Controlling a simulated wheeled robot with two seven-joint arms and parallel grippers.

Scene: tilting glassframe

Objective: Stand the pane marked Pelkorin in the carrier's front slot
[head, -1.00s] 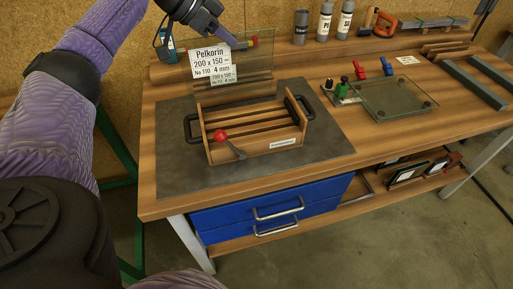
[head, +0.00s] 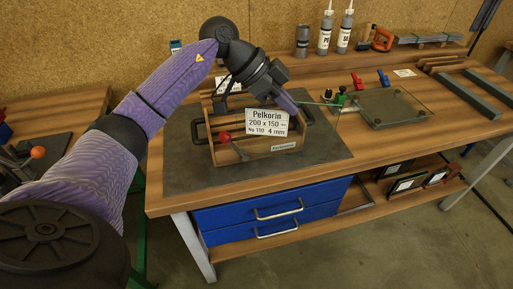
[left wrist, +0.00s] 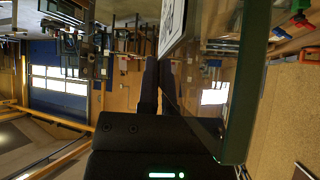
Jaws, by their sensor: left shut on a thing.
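The Pelkorin pane is clear glass with a white label (head: 268,123) reading 200 x 150, 4 mm. My left gripper (head: 290,104) is shut on its upper right part. In the left wrist view the pane's dark green edge (left wrist: 240,90) runs upright beside the finger. The wooden carrier (head: 228,155) stands on the grey mat, with black side handles and a red-knobbed lever (head: 225,138). The label overlaps the carrier's front in the head view. The pane's lower edge is not clear, so I cannot tell whether it is in a slot. My right gripper is not in view.
A grey mat (head: 190,178) lies under the carrier. Behind my arm another white label (head: 228,87) shows partly. To the right lie a glass sheet (head: 390,106) and small red, blue and green clamps. Bottles (head: 325,32) stand at the back.

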